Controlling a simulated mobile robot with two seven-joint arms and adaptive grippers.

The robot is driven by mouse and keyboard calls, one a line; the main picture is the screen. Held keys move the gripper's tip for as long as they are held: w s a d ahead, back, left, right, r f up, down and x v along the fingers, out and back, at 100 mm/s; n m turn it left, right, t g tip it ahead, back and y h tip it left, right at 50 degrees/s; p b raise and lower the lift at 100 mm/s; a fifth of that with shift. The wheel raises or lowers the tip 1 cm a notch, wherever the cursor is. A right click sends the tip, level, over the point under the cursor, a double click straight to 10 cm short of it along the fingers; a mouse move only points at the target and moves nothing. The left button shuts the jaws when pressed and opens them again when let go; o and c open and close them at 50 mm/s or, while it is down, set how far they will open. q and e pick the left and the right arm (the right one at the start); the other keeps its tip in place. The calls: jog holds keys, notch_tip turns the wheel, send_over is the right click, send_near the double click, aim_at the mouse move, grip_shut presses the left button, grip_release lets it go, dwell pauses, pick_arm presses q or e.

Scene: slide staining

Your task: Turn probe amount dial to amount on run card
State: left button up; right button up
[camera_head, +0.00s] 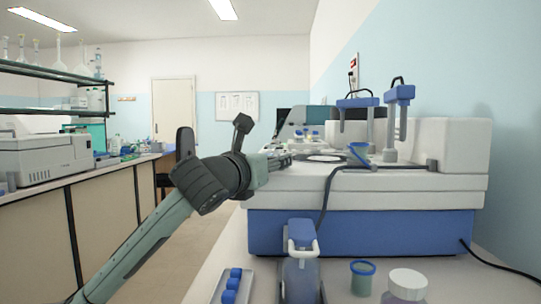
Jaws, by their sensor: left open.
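The white and blue staining machine (365,232) stands on the bench at the right. My left arm comes in from the lower left, and its gripper (281,160) is at the left edge of the machine's top deck. I cannot make out the probe amount dial or a readable run card. My right gripper is not in view.
Two blue probe arms (400,95) rise over the deck. In front stand a blue-topped bottle (301,262), a blue-rimmed cup (362,279), a white-lidded jar (408,284) and a tray with blue pieces (234,285). A side bench (100,205) runs along the left, with open floor between.

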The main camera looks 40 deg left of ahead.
pick_arm(q)
jog(key=shift+w+a, duration=0.1)
jog(key=shift+w, duration=0.25)
grip_shut()
